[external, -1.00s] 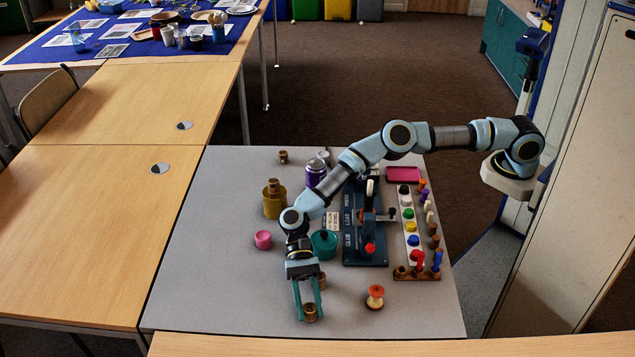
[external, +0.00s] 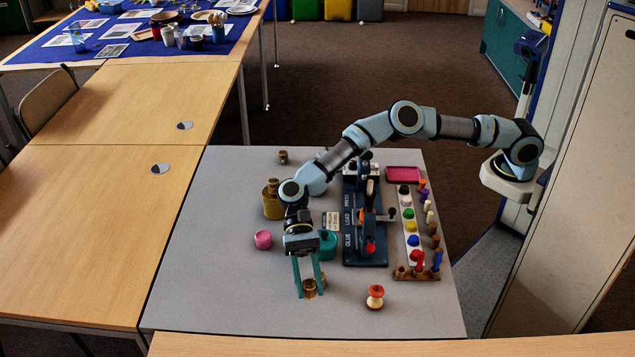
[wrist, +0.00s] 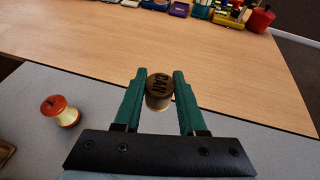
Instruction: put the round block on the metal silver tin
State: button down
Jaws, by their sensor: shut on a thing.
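My gripper (external: 309,286) is shut on a round brown block (external: 309,289), held just above the front part of the grey table. In the wrist view the round block (wrist: 159,92) sits between the two green fingertips, its flat top marked with dark letters that seem to read "CAN".
A gold tin (external: 271,208) with a brown block on top, a pink tin (external: 263,240) and a teal tin (external: 328,243) stand around my arm. A blue press (external: 365,250) and peg racks (external: 417,275) are at right. A red-ended spool (external: 375,297) stands front right. The front left is clear.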

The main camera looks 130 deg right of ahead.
jog(key=shift+r, duration=0.5)
jog(key=shift+d, duration=0.1)
jog(key=s+d+r+m+t+h+p, duration=0.1)
jog(key=s+d+m+t+h+p, duration=0.1)
jog(key=s+d, duration=0.9)
jog(key=s+d+r+m+t+h+p, duration=0.15)
jog(key=s+d, duration=0.65)
jog(key=d, duration=0.8)
jog(key=s+d+m+t+h+p, duration=0.1)
jog(key=s+d+m+h, duration=0.1)
jog(key=s+d, duration=0.5)
jog(key=s+d+r+m+t+h+p, duration=0.15)
jog(key=s+d, duration=0.25)
jog(key=s, duration=0.7)
jog(key=s+d+m+h, duration=0.25)
jog(key=s+d, duration=0.25)
jog(key=s, duration=0.5)
jog(key=f, duration=0.3)
jog(key=f+p, duration=0.1)
jog(key=f, duration=0.6)
jog(key=shift+w+d, duration=0.2)
jog(key=shift+d, duration=0.05)
